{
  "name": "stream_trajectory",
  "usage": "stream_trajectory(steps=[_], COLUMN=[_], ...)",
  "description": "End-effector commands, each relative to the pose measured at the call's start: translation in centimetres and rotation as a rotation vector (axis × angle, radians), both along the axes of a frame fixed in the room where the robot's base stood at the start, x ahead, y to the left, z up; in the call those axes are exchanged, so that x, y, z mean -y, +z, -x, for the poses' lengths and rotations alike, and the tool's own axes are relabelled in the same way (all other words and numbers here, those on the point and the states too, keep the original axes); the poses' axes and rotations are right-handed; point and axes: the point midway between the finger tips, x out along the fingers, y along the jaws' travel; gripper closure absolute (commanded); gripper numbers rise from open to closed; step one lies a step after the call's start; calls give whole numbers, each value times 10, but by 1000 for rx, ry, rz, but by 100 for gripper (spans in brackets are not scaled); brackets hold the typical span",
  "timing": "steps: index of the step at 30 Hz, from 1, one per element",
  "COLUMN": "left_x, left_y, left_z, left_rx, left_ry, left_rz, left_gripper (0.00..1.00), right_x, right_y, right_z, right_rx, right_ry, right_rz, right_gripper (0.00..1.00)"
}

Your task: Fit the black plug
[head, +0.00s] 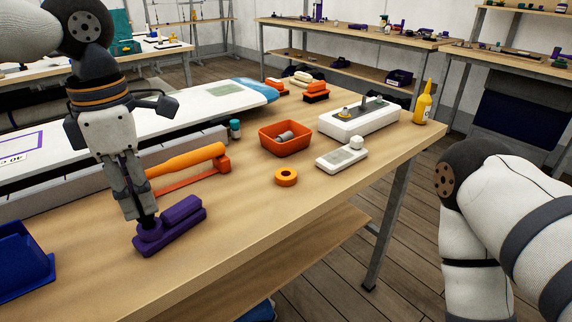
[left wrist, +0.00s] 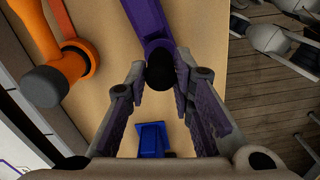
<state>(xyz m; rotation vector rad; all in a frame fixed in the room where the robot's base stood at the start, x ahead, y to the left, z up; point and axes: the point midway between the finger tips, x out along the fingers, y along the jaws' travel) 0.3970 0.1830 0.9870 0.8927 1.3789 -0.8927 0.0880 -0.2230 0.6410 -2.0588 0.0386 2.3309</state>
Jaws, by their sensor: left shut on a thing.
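My left gripper (head: 146,213) points down over the near left part of the bench, its fingers closed on the black plug (head: 149,222). In the left wrist view the plug (left wrist: 160,70) is a round black end between the fingertips (left wrist: 160,86). The purple part (head: 183,214) lies on the bench right under the plug, and the plug is over its rounded left end. In the left wrist view the purple part (left wrist: 155,20) reaches away beyond the plug. Whether the plug sits in the part or only touches it is hidden. My right gripper is out of view.
An orange-handled tool (head: 185,160) lies close behind the purple part. A blue tray (head: 38,268) is at the left edge. An orange bin (head: 285,147), an orange ring (head: 286,177) and white devices (head: 358,118) stand farther right. The bench's front middle is clear.

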Motion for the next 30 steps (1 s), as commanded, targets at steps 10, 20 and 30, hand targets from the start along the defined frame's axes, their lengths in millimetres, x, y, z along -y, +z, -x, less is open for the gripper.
stream_trajectory(steps=[10, 20, 30], left_x=[0, 0, 0], left_y=[-11, -19, -19], left_z=[0, 0, 0], left_rx=[1, -1, -1], left_ry=[0, 0, 0], left_rz=[0, -1, -1], left_gripper=[100, 100, 54], right_x=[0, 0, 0], right_y=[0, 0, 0], right_z=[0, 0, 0], right_rx=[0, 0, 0], right_ry=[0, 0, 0], right_rz=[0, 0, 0], right_gripper=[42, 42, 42])
